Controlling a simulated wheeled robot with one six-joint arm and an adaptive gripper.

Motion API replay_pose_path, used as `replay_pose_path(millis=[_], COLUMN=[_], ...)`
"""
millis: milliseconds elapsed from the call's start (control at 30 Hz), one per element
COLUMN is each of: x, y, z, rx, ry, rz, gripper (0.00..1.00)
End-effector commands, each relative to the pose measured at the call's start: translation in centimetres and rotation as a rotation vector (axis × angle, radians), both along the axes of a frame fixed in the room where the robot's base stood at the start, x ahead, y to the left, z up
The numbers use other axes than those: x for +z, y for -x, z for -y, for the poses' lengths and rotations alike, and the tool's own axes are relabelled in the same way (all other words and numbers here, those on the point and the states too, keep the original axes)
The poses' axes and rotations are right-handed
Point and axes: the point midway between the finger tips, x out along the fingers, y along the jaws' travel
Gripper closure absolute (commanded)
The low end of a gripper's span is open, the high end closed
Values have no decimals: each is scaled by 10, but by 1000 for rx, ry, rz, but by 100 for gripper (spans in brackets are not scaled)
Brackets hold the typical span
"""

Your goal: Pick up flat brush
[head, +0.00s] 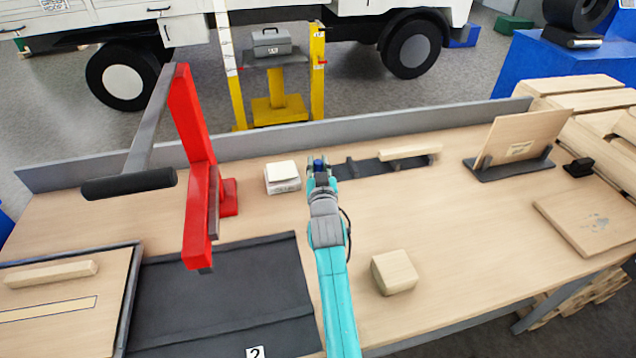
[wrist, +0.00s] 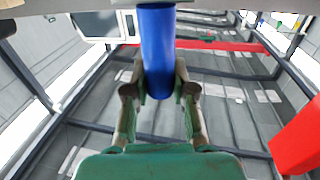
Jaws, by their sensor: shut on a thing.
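My gripper (head: 320,168) is at the far end of my teal arm, over the back middle of the workbench. In the wrist view my gripper (wrist: 160,92) is shut on a smooth blue cylinder (wrist: 158,45), with one finger on each side. The cylinder runs up to the top edge of that view. Only a small blue part of it (head: 319,163) shows in the head view. No bristles show, so I cannot tell whether it is the flat brush's handle. No other brush is clear on the bench.
A red press with a black-gripped lever (head: 195,160) stands left of my arm. Near my gripper are a white box (head: 282,178) and a dark rack with a wooden bar (head: 410,152). A wooden block (head: 394,272) lies right of my arm.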

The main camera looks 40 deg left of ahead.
Motion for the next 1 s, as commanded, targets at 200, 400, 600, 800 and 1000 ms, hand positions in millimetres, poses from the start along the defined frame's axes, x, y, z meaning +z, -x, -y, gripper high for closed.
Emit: replay_pose_path(millis=[200, 400, 600, 800, 1000], x=[1, 22, 60, 89, 100], y=[0, 0, 0, 0, 0], z=[0, 0, 0, 0, 0], rx=[0, 0, 0, 0, 0], ry=[-1, -4, -3, -3, -1], rz=[1, 2, 3, 2, 0], gripper=[100, 100, 100, 100, 100])
